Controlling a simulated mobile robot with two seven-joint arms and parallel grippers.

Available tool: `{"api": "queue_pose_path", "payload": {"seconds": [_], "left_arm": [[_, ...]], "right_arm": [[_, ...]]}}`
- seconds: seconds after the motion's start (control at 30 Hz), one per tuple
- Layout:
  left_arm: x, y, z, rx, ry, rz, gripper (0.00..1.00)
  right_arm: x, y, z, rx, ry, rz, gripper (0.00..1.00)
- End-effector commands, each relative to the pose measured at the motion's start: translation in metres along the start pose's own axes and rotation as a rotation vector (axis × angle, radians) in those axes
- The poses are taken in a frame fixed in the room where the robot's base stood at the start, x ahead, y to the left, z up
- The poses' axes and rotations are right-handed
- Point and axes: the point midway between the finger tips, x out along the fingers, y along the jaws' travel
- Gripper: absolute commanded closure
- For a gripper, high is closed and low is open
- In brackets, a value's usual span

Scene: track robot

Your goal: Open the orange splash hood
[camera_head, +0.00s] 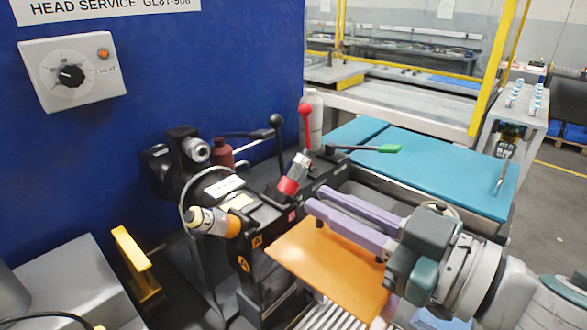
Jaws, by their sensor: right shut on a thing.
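The orange splash hood (325,268) is a flat orange panel in the lower middle of the head view, beside the black machine head and above a ribbed metal surface. It looks slightly sloped. My right gripper (315,198) comes in from the right, its two purple fingers reaching left along the hood's back edge. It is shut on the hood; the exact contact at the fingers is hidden. The hood's right end is partly covered by my gripper body. My left gripper is not in view.
A blue wall panel (110,160) stands behind. A teal mat (430,165) lies behind my gripper.

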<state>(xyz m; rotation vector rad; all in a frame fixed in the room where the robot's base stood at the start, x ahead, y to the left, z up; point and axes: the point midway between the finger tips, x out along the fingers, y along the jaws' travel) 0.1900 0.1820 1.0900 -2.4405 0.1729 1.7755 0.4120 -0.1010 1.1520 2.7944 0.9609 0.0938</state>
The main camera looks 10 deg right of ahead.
Motion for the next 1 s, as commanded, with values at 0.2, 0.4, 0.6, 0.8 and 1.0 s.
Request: {"api": "queue_pose_path", "payload": {"seconds": [0.2, 0.4, 0.6, 0.8, 1.0], "left_arm": [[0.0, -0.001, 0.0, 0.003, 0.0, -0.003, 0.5], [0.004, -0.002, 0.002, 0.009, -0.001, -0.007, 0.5], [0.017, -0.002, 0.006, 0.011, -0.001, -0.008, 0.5], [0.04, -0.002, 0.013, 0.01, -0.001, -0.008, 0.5], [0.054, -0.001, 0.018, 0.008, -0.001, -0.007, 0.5]], "right_arm": [[0.0, 0.0, -0.001, -0.002, 0.001, 0.0, 1.0], [0.0, 0.01, 0.003, -0.005, 0.001, 0.0, 1.0], [0.0, 0.049, 0.013, -0.01, -0.001, 0.002, 1.0], [0.0, 0.098, 0.024, -0.01, 0.001, 0.004, 1.0], [0.0, 0.127, 0.027, -0.006, 0.001, 0.003, 1.0]]}}
